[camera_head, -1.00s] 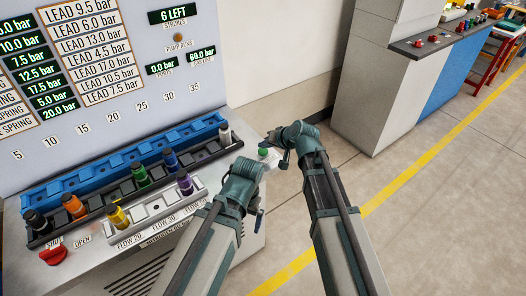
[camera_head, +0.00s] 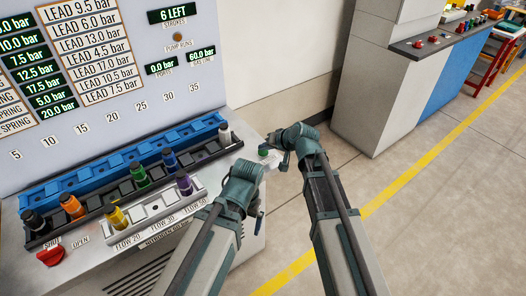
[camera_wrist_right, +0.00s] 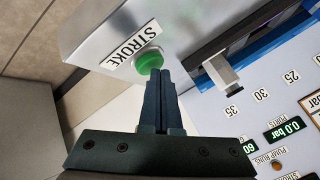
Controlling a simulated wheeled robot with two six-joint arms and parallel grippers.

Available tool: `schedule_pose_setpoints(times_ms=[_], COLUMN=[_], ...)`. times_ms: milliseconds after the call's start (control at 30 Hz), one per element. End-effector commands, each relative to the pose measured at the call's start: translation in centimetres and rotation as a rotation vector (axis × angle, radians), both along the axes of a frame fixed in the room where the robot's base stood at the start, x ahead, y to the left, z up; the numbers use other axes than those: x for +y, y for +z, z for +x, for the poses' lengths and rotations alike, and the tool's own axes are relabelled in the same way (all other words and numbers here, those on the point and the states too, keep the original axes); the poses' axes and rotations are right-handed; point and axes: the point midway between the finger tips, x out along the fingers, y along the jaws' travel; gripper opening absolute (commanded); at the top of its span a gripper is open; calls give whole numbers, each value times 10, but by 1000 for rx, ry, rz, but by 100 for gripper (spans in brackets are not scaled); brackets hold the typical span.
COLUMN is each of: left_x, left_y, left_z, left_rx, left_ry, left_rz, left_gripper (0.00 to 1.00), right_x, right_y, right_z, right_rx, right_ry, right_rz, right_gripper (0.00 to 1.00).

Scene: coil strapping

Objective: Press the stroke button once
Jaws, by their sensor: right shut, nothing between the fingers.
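The green stroke button (camera_wrist_right: 148,61) sits on a panel end beside a white STROKE label (camera_wrist_right: 133,42) in the right wrist view. In the head view the button (camera_head: 263,152) shows small at the right end of the bench, partly behind my right gripper (camera_head: 276,160). My right gripper (camera_wrist_right: 160,77) is shut and empty. Its fingertips overlap the button's lower edge in the wrist view; I cannot tell whether they touch it. My left gripper (camera_head: 257,222) is by the bench's front right corner, mostly hidden by its own arm. The strokes display (camera_head: 173,15) reads 6 LEFT.
A blue rack (camera_head: 130,158) and a dark rack with several coloured plugs stand on the bench. A pale tray (camera_head: 150,212) with flow labels lies in front, near a red knob (camera_head: 50,256). A grey cabinet (camera_head: 375,90) stands at right. Open floor lies between.

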Motion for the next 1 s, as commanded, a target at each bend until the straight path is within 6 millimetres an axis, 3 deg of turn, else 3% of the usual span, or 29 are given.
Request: schedule_pose_setpoints(times_ms=[667, 1000], left_x=[0, 0], left_y=[-4, 13], left_z=[0, 0], left_rx=[0, 0], left_ry=[0, 0], left_rz=[0, 0], left_gripper=[100, 100], right_x=[0, 0], right_y=[-4, 12], right_z=[0, 0], right_rx=[2, 1], right_ry=[1, 1], right_rz=[0, 0], right_gripper=[0, 0])
